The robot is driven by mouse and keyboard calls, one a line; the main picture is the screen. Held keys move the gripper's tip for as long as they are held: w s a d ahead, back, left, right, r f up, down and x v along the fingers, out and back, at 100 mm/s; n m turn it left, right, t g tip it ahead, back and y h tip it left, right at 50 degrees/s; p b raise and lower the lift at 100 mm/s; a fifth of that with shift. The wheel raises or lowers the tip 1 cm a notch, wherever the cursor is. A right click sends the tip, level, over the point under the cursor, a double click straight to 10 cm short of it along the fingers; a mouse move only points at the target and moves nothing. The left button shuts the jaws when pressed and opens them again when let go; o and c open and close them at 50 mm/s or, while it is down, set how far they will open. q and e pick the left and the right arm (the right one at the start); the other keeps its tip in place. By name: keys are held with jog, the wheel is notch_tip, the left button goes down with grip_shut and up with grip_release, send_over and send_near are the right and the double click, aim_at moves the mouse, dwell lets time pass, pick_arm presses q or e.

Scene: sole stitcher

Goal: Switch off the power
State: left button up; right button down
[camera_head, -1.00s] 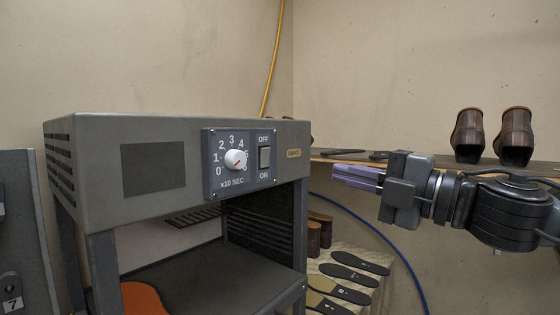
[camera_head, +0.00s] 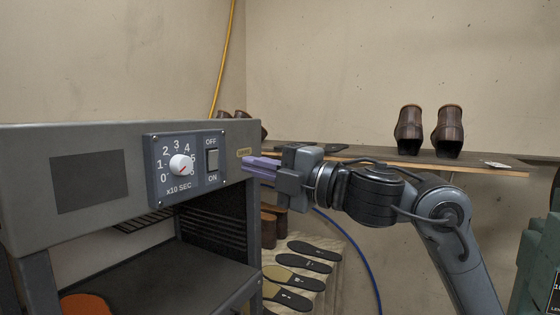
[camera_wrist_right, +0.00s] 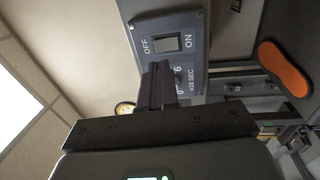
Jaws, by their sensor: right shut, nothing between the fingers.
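The grey machine (camera_head: 100,220) carries a control panel (camera_head: 158,142) on its front. The panel has a white timer knob (camera_head: 181,164) with a red pointer and, to its right, a power rocker switch (camera_head: 212,159) marked OFF above and ON below. The switch also shows in the right wrist view (camera_wrist_right: 166,44), where the picture is turned sideways. My right gripper (camera_head: 246,167) is shut and empty, just right of the panel at about switch height, apart from the switch. In the right wrist view its fingers (camera_wrist_right: 158,78) cover part of the knob area. My left gripper is not in view.
A shelf (camera_head: 400,158) on the back wall holds brown shoes (camera_head: 448,130). Several dark soles (camera_head: 302,268) lie on a pale surface below right of the machine. An orange sole (camera_head: 86,304) lies inside the machine. A yellow hose (camera_head: 224,55) hangs behind.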

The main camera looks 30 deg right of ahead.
aim_at(215, 155)
jog(key=p+x, duration=0.2)
jog(key=x, duration=0.4)
jog(key=shift+w+a+p, duration=0.15)
jog(key=shift+w+p, duration=0.1)
jog(key=shift+p, duration=0.05)
jog(key=shift+w+r, duration=0.1)
jog(key=shift+r, duration=0.1)
jog(key=shift+f, duration=0.15)
